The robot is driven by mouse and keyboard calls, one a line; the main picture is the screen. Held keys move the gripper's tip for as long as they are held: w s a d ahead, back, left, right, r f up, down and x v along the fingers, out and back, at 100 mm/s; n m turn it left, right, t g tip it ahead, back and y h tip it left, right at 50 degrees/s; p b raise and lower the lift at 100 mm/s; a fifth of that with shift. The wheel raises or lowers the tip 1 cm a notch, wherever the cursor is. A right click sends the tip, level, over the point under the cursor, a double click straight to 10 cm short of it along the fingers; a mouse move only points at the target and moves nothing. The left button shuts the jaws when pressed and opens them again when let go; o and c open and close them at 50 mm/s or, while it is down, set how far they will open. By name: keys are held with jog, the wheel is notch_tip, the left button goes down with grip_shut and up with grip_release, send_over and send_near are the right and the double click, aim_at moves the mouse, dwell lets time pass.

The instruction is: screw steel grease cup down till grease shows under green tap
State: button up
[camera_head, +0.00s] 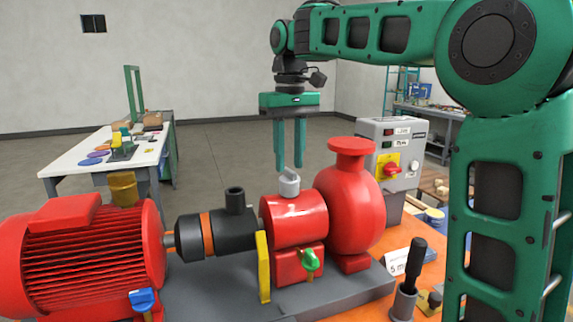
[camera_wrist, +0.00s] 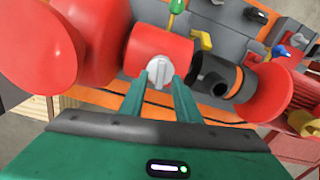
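The steel grease cup (camera_head: 289,183) stands upright on top of the red bearing housing (camera_head: 294,220). My gripper (camera_head: 290,168) points straight down over it, its two green fingers apart. The fingertips are at about the height of the cup's top. In the wrist view the cup (camera_wrist: 158,74) shows in the gap between the fingertips; I cannot tell whether they touch it. The green tap (camera_head: 310,260) is low on the front of the housing; it also shows at the top edge of the wrist view (camera_wrist: 177,6). No grease can be made out under it.
The red pump casing (camera_head: 350,205) stands close to the right of the cup. A black coupling part with an upright stub (camera_head: 235,200) and a red motor (camera_head: 80,255) are to the left. A yellow plate (camera_head: 263,267) stands beside the tap. A grey control box (camera_head: 392,160) is behind.

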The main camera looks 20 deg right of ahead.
aim_at(290, 169)
notch_tip(290, 169, up, 9)
jog(key=shift+r, duration=0.15)
dwell(1.2)
